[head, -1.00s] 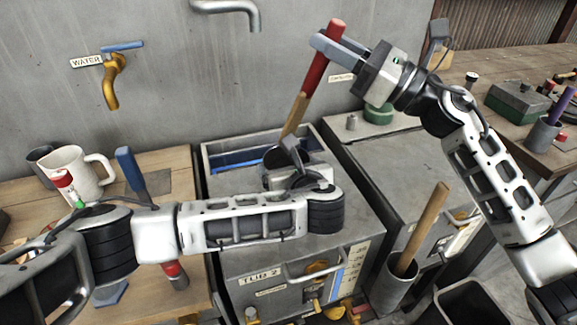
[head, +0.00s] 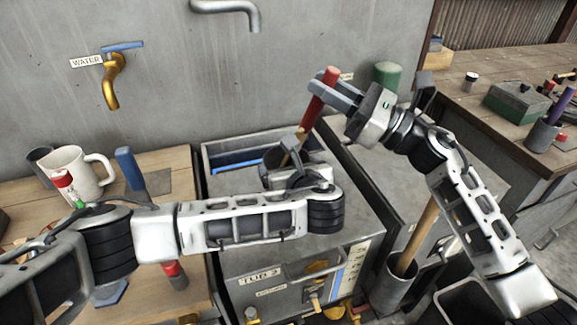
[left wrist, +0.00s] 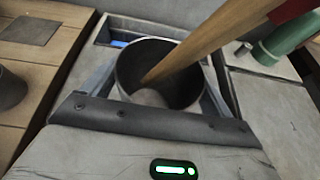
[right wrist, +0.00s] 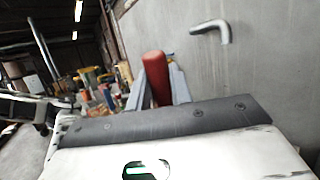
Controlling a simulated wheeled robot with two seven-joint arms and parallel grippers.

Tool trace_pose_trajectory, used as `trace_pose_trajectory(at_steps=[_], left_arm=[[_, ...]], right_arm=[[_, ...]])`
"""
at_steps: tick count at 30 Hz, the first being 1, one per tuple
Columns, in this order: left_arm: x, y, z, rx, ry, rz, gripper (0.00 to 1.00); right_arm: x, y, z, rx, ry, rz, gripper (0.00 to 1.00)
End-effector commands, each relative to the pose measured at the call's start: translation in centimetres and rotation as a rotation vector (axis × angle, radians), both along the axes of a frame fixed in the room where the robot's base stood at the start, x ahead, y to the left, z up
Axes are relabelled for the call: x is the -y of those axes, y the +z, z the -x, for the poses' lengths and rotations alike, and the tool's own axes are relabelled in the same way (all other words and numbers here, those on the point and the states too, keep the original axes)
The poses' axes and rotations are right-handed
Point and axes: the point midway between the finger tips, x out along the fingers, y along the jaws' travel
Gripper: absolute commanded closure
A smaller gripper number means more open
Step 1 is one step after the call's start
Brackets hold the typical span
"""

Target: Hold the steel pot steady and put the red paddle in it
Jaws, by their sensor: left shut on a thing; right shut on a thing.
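The red paddle (head: 317,103) has a red handle and a wooden lower part. My right gripper (head: 335,90) is shut on its handle near the top and holds it tilted. In the right wrist view the red handle (right wrist: 155,78) stands between the fingers. The steel pot (left wrist: 128,72) shows in the left wrist view, with the paddle's wooden end (left wrist: 190,55) inside its mouth. Whether the tip touches the bottom is unclear. My left gripper (head: 283,155) is shut on the pot, which its arm partly hides in the head view (head: 271,157).
The pot is over a grey cabinet with a recessed basin (head: 225,150). A white mug (head: 75,172) and a blue-handled tool (head: 130,170) are on the left bench. A steel container (head: 397,285) holding a wooden stick stands at the lower right. A green cylinder (head: 387,76) is behind my right gripper.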

Motion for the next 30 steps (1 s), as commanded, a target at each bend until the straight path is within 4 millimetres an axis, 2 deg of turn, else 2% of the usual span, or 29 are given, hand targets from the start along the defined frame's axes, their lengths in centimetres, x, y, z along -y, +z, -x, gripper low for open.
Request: trace_pose_trajectory(at_steps=[9, 18, 19, 21, 30], left_arm=[[0.0, 0.0, 0.0, 0.000, 0.000, 0.000, 0.38], [0.0, -0.1, 0.0, 0.001, 0.000, 0.000, 0.38], [0.0, -0.1, 0.0, 0.001, 0.000, 0.000, 0.38], [0.0, -0.2, 0.0, 0.001, 0.000, 0.000, 0.38], [0.0, -0.1, 0.0, 0.001, -0.001, 0.001, 0.38]], right_arm=[[-0.1, -2.3, 0.0, -0.009, 0.001, -0.002, 1.00], [-0.2, -2.7, 0.1, -0.012, 0.004, -0.001, 1.00], [-0.2, -2.7, 0.1, -0.012, 0.004, -0.001, 0.70], [-0.2, -2.7, 0.1, -0.012, 0.004, -0.001, 0.53], [-0.1, -2.8, 0.1, -0.013, 0.003, 0.000, 0.53]])
